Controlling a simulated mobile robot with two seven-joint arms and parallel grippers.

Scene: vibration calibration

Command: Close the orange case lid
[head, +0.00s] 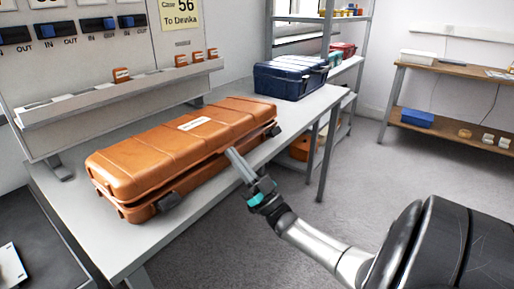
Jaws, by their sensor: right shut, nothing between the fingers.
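The long orange case (184,158) lies on the grey table near its middle. Its lid is down over the base, with a white label (194,124) on top. A narrow dark seam shows along the front side, and I cannot tell whether the lid sits fully flush. Dark latches show on the front, one near the left end (168,201) and one near the right end (273,131). My right gripper (234,155) is shut and empty, at the front side of the case, right of its middle. I cannot tell whether it touches the case. My left gripper is not in view.
A dark blue case (289,79) stands at the table's far end. A ledge (118,98) with small orange blocks runs behind the orange case. Metal shelving (328,62) stands beyond the table, and a wooden shelf unit (450,70) is at the right. The floor between is clear.

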